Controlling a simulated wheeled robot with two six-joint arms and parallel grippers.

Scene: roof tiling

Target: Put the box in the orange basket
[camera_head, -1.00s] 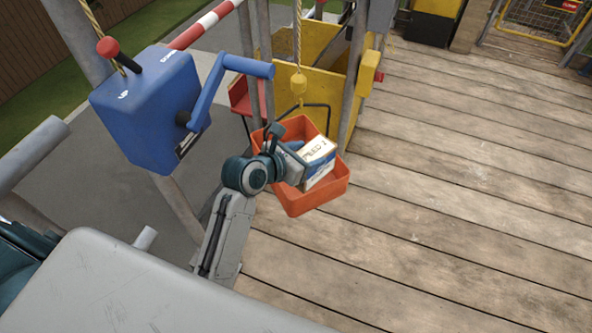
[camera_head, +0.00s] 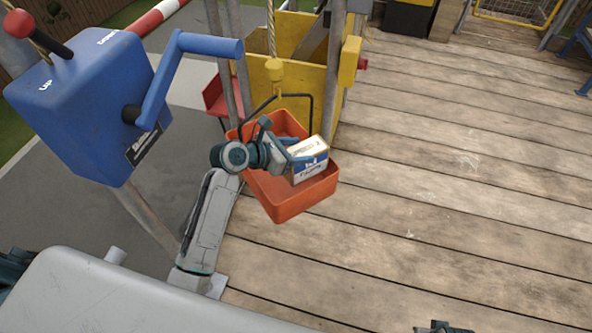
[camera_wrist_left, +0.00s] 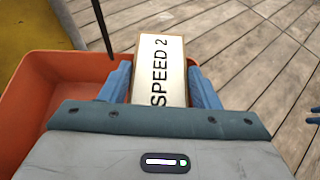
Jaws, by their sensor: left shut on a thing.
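The box (camera_head: 309,163) is white, tan and blue, with lettering on its sides. It is over the right part of the orange basket (camera_head: 288,208); I cannot tell whether it touches the basket floor. My left gripper (camera_head: 298,161) is shut on it. In the left wrist view the box (camera_wrist_left: 160,62), marked "SPEED 2", sits between the blue fingers, with the orange basket (camera_wrist_left: 38,95) to the left and below. A dark piece at the bottom edge of the head view looks like part of my right gripper (camera_head: 442,327); its jaws do not show clearly.
The basket hangs by a dark handle from a yellow hook (camera_head: 275,75) on a rope. A blue winch box (camera_head: 85,100) with a crank stands at left. Metal posts and a yellow panel (camera_head: 310,60) are behind. Wooden planks (camera_head: 450,170) at right are clear.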

